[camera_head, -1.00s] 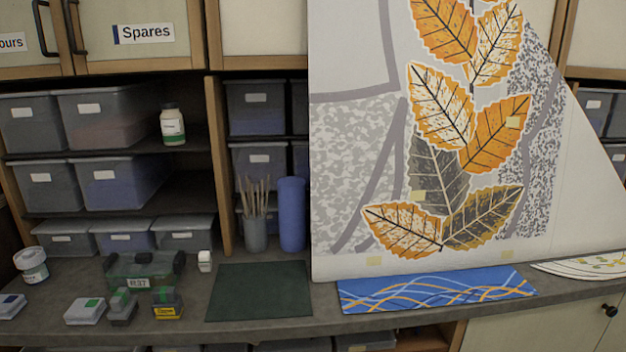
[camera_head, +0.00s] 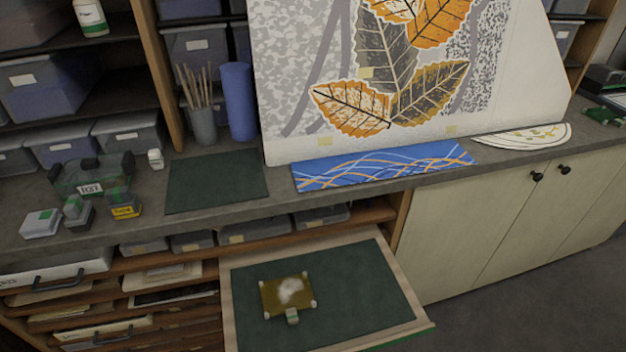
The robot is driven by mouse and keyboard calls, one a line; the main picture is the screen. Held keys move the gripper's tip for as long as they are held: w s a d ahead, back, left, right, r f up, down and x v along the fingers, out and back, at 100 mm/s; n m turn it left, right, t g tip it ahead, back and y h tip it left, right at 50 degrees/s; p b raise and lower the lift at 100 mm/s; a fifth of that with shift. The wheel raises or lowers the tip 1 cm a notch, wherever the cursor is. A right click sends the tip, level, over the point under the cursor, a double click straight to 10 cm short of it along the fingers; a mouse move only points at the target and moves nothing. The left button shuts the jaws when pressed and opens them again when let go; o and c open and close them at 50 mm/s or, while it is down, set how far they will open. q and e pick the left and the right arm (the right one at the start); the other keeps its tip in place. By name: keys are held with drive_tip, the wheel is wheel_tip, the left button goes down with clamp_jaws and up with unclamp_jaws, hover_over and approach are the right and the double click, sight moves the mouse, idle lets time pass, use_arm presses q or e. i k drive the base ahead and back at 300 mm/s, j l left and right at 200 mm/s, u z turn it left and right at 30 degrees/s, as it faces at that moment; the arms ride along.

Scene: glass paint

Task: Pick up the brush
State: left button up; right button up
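Several thin brushes (camera_head: 194,87) stand upright in a grey cup (camera_head: 203,127) on the counter, left of a blue cylinder (camera_head: 239,102). Only their upper handles show above the rim; the lower ends are hidden inside the cup. No separate brush can be made out lying on the counter or in the drawer. Neither of my grippers is in the head view.
A dark green mat (camera_head: 216,181) lies bare on the counter before the cup. A large leaf-patterned panel (camera_head: 300,100) leans at the right, behind a blue patterned strip (camera_head: 385,166). Below, an open drawer (camera_head: 395,285) juts out, holding a small yellowish piece (camera_head: 287,294).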

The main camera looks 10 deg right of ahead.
sight(80, 214)
drive_tip(key=k+l+z, duration=0.25)
drive_tip(key=z, duration=0.15)
drive_tip(key=k+u, duration=0.15)
drive_tip(key=u, duration=1.2)
